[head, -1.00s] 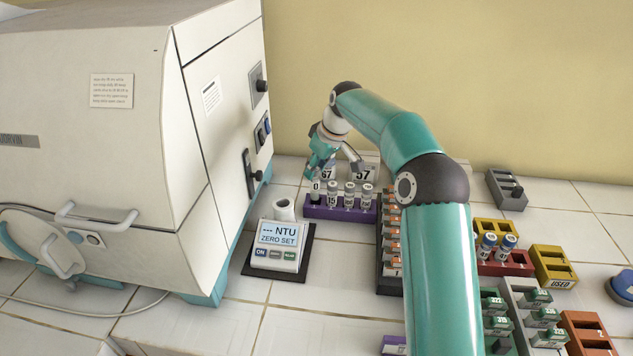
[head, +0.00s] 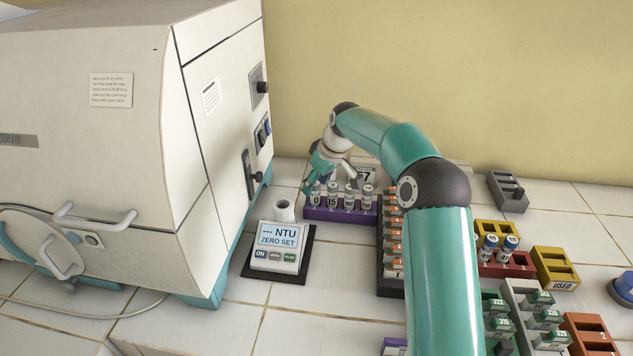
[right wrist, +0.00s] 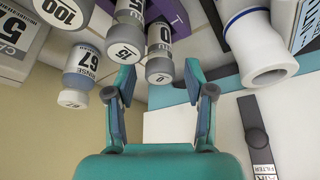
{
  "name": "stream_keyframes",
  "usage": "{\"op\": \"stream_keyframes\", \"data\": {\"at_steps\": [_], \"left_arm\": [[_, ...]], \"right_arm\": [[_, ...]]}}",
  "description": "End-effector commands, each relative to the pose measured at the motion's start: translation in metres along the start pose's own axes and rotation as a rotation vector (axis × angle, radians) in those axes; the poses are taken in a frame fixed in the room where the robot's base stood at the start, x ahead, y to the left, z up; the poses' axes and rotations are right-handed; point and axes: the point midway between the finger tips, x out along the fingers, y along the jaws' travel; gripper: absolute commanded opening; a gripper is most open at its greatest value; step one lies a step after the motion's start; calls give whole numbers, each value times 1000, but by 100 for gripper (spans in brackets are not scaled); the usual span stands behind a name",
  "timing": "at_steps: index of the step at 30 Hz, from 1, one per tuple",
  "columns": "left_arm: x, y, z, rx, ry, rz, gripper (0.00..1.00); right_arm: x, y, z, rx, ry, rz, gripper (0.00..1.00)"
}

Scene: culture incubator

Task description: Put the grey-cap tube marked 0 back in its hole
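The grey-cap tube marked 0 (head: 316,198) stands upright at the left end of the purple rack (head: 345,215), at about the height of its neighbours. Its foot is hidden by the rack. My right gripper (head: 330,180) is over that end of the rack. In the right wrist view, my right gripper (right wrist: 166,85) is open, its fingers on either side of the 0 tube (right wrist: 160,52) with a gap showing at each side. The tube marked 15 (right wrist: 126,38) is close beside the left finger there. My left gripper is not in view.
The NTU meter (head: 277,240) with its white well (head: 284,210) stands in front of the rack. The incubator (head: 110,120) is at the left. A RINSE 67 bottle (right wrist: 82,72) stands behind the rack. An orange-topped rack (head: 391,285) is at the right.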

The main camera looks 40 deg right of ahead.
Motion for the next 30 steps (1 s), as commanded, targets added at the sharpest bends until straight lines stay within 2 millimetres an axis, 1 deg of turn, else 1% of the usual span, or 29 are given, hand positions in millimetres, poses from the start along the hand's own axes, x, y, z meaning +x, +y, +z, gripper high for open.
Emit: {"op": "stream_keyframes", "data": {"at_steps": [8,11,13,17,24,27,30], "left_arm": [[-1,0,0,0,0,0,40],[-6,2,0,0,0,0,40],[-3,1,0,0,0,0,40],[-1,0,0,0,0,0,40],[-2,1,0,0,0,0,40],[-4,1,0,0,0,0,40],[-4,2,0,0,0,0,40]], "right_arm": [[-2,0,-1,0,0,0,54],[-8,0,-4,0,0,0,54],[-14,0,-3,0,2,1,54],[-36,0,-3,0,4,2,54],[-86,0,-3,-1,3,2,54],[-104,0,-4,-1,3,1,54],[-116,0,-4,-1,2,1,54]]}}
